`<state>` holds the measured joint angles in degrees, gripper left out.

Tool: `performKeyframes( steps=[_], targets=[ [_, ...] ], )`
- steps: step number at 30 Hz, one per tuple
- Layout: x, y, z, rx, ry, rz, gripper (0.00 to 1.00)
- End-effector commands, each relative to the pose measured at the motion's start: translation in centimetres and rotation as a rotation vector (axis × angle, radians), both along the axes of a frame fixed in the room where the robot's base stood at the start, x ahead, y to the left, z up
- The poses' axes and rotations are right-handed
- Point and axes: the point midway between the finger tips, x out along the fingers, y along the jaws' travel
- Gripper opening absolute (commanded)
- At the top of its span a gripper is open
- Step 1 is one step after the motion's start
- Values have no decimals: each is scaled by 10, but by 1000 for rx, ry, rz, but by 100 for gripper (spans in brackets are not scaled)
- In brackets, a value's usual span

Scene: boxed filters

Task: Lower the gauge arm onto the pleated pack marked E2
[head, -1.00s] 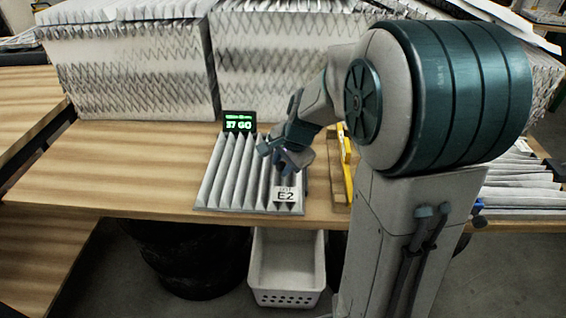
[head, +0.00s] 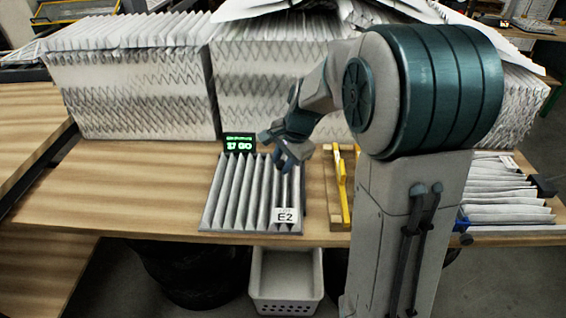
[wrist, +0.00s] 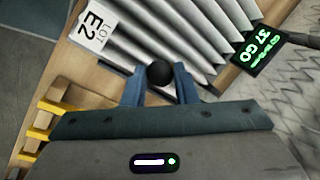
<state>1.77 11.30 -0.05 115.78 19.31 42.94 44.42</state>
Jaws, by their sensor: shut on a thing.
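The pleated pack (head: 246,195) lies flat on the wooden bench, with a white E2 label (head: 285,215) at its near right corner. The label also shows in the wrist view (wrist: 90,28). My gripper (head: 287,165) is over the right side of the pack, towards its far end. In the wrist view my gripper's blue fingers (wrist: 160,85) are shut on a round black knob (wrist: 159,73), which seems to belong to the gauge arm. The rest of that arm is hidden. I cannot tell whether it touches the pleats. A small display (head: 239,145) behind the pack reads 37 GO.
A yellow tool (head: 342,190) lies on a wooden block right of the pack. Tall stacks of filters (head: 140,90) line the back. More pleated packs (head: 500,195) lie at right. A white basket (head: 286,280) stands below the bench edge. The bench left of the pack is clear.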

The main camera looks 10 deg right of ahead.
Motion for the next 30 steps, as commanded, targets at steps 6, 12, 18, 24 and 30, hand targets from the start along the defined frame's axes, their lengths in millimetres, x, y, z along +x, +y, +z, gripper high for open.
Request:
performKeyframes(
  steps=[6, 12, 18, 24, 30],
  targets=[
    [3, -2, 1, -3, -12, -4, 47],
    [2, 0, 1, -1, -8, 0, 47],
    [1, 0, 4, 0, -8, 0, 47],
    [-5, -8, 33, -1, -12, -3, 47],
    [-15, -19, 78, -2, -14, -3, 47]
  ],
)
